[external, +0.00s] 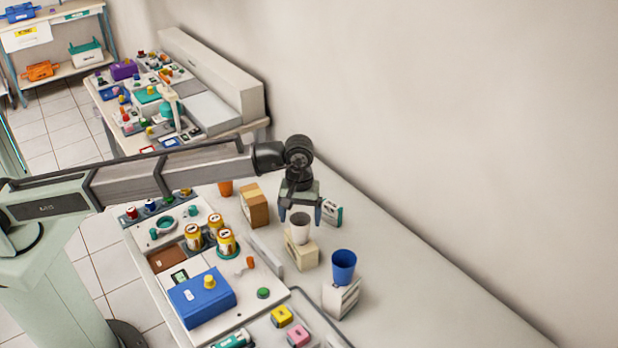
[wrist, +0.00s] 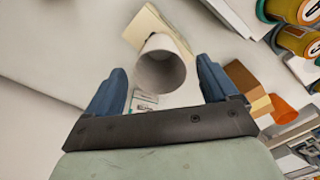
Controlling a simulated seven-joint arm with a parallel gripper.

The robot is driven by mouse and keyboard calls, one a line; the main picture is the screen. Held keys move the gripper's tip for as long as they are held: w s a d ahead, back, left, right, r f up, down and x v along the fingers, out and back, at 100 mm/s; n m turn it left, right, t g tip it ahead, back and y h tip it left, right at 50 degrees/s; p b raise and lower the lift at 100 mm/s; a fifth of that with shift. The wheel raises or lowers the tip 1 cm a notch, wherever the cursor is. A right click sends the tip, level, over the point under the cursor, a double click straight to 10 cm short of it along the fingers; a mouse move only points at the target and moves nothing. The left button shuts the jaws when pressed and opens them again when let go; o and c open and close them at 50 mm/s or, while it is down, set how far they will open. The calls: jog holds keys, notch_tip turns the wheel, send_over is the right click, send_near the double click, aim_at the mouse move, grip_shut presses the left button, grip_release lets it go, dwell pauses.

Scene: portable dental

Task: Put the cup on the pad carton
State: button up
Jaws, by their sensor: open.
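A pale grey-white cup (external: 300,229) stands upright on, or appears to rest on, a small cream carton (external: 304,253). In the wrist view the cup (wrist: 161,66) shows its open rim, with the cream carton (wrist: 147,27) beyond it. My gripper (external: 300,214) is open above the cup, and in the wrist view its blue fingers (wrist: 160,85) lie to either side of the cup with gaps. A blue cup (external: 343,266) sits on a white carton (external: 341,298) nearer the camera. No readable label shows which carton is the pad carton.
A brown box (external: 254,205) and an orange cup (external: 226,188) stand farther back. A small white-and-green box (external: 332,213) is beside my gripper. Gold cans (external: 227,243) and a blue case (external: 201,298) are on the left.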

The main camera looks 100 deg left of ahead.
notch_tip(320, 180, up, 10)
jog(key=shift+r, duration=0.15)
dwell(0.3)
